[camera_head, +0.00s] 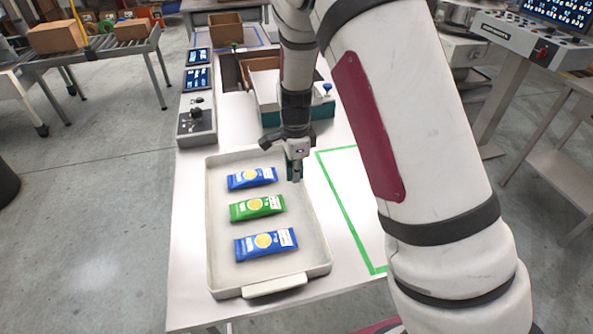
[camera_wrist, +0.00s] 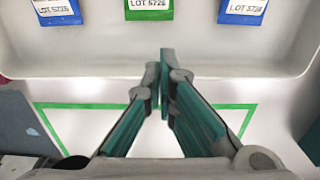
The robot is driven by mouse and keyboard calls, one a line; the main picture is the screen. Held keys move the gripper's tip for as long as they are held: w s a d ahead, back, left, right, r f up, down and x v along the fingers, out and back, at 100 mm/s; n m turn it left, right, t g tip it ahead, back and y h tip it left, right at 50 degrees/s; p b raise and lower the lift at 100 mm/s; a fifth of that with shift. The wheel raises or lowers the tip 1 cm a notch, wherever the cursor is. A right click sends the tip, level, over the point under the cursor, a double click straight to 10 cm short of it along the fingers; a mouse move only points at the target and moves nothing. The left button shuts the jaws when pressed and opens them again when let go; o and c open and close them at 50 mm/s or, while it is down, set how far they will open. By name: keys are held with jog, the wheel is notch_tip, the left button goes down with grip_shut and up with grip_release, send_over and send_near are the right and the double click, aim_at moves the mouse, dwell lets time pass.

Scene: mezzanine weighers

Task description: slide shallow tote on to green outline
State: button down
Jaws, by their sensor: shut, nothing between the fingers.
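The shallow tote (camera_head: 218,235) is a pale, low-walled tray on the white table, left of the green outline (camera_head: 344,209). It holds a blue packet (camera_head: 252,178), a green packet (camera_head: 257,207) and another blue packet (camera_head: 266,244). My gripper (camera_head: 294,174) is shut and empty, pointing down at the tote's right side near its far end. In the wrist view my gripper (camera_wrist: 164,112) has its fingertips together by the tote's wall (camera_wrist: 110,66); I cannot tell whether they touch it. My arm hides part of the outline in the head view.
A control box (camera_head: 196,120) with a knob and screens stands at the table's far left. The outline's visible inside is bare.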

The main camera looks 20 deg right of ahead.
aim_at(295, 200)
notch_tip(295, 200, down, 7)
jog(key=shift+r, duration=0.1)
dwell(0.4)
jog(key=d+b, duration=0.3)
jog(key=d, duration=1)
jog(key=d+b, duration=0.3)
jog(key=d, duration=1)
jog(key=s+d+b, duration=0.1)
jog(key=d+b, duration=0.2)
jog(key=d, duration=1)
jog(key=shift+d, duration=0.2)
jog(key=shift+s+d, duration=0.15)
jog(key=shift+d, duration=0.4)
jog(key=shift+r, duration=0.15)
